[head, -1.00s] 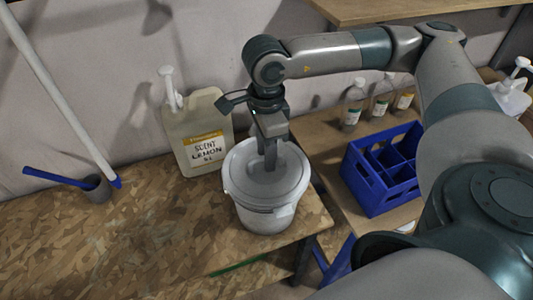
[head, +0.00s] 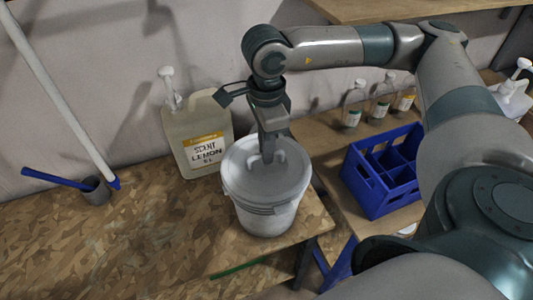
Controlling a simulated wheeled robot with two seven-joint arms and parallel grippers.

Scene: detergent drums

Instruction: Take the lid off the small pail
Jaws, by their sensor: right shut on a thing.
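The small pail (head: 266,218) is white and stands upright near the right end of the wood-chip board table. Its round pale lid (head: 250,187) sits on its top, and I see no clear gap between lid and rim. My right gripper (head: 268,158) points down from above and is shut on the lid's raised grip at its middle. The fingers hide most of that grip. My left gripper is not in view.
A lemon scent jug (head: 203,143) with a pump stands close behind the pail on the left. A blue crate (head: 382,190) and several small bottles (head: 381,103) stand on a lower table to the right.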

